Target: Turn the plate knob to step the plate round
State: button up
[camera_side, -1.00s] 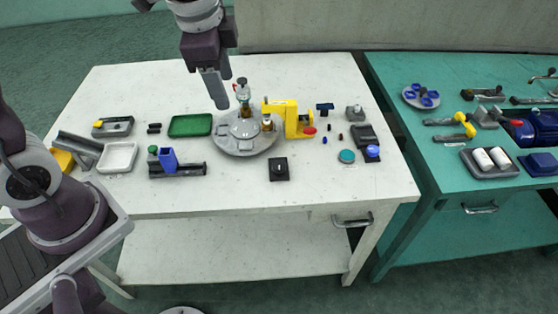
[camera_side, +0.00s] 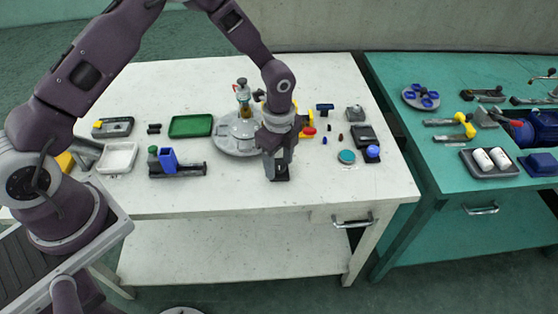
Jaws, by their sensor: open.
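The round grey plate (camera_side: 232,138) lies on the white table, with a small amber bottle with a red and grey top (camera_side: 243,97) standing on it. A small black square base (camera_side: 281,177), which looks like the plate knob's mount, sits in front of the plate to its right. My gripper (camera_side: 279,168) points down over this black base with its jaws open. The fingers come down around or just above the knob, and I cannot tell whether they touch it. The knob itself is hidden by the fingers. My arm hides most of the yellow station beside the plate.
A green tray (camera_side: 191,126) and a black fixture with a blue block (camera_side: 169,160) stand left. A teal disc (camera_side: 346,156) and a dark unit with a blue ball (camera_side: 372,151) stand right. The table's front strip is clear. A teal table (camera_side: 450,190) stands further right.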

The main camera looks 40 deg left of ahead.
grip_shut()
jog(key=shift+n, duration=0.3)
jog(key=n, duration=0.3)
jog(key=shift+n, duration=0.3)
jog(key=n, duration=0.4)
jog(key=shift+n, duration=0.3)
jog(key=n, duration=0.4)
jog(key=shift+n, duration=2.4)
